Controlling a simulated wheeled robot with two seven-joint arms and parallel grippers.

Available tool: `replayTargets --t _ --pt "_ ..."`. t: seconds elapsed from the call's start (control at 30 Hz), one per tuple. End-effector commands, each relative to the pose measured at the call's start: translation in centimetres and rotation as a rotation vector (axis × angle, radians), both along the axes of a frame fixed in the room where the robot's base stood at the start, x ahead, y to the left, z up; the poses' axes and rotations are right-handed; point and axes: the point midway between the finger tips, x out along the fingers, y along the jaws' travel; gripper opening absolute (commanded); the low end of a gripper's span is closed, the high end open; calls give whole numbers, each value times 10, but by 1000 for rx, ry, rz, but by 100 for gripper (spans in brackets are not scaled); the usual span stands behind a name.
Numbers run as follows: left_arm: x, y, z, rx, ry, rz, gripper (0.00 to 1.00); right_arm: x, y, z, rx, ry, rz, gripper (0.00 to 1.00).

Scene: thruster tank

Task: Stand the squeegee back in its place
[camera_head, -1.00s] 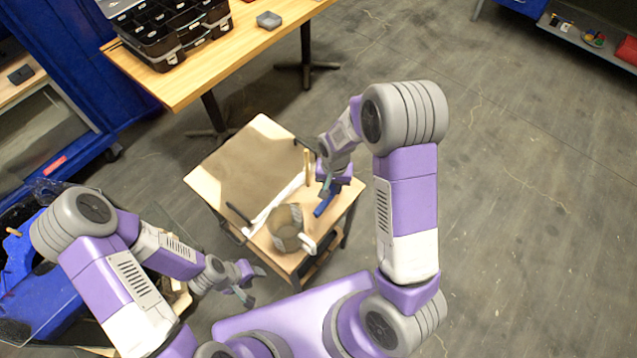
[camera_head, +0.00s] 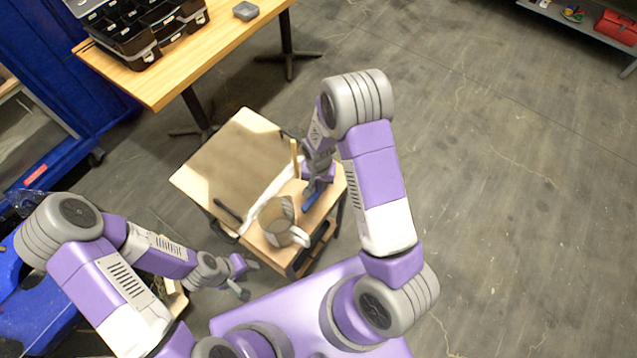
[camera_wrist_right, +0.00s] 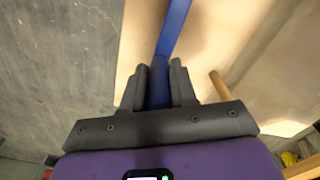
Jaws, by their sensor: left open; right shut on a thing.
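My right gripper (camera_head: 316,184) is shut on a long blue thing (camera_head: 310,199), which I take for the squeegee. It is over the right side of the small wooden table (camera_head: 188,180). In the right wrist view the blue shaft (camera_wrist_right: 174,30) runs out from between the dark fingers (camera_wrist_right: 159,88) toward the top. Its far end is out of that view, and I cannot tell whether it touches the table. My left gripper (camera_head: 241,275) is open and empty, in front of the table and left of the pitcher.
A grey pitcher (camera_head: 275,218) with a white handle stands at the table's front. An upright wooden rod (camera_head: 294,155) is near my right gripper. A black-handled tool (camera_head: 227,210) and a white strip (camera_head: 266,192) lie on the table. A workbench (camera_head: 170,88) stands behind.

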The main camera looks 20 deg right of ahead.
Motion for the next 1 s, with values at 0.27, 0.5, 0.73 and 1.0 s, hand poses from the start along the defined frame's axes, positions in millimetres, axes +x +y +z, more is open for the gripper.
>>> replayTargets --t 0.27,0.5,0.73,1.0 --pt "0 0 -3 0 0 0 43 0 0 -3 0 0 0 30" --pt "0 0 -2 0 0 0 43 0 0 -2 -1 -1 0 52" --pt "0 0 -1 0 0 0 43 0 0 0 -1 -1 0 52" --pt "0 0 8 0 0 0 43 1 0 43 1 -6 0 52"
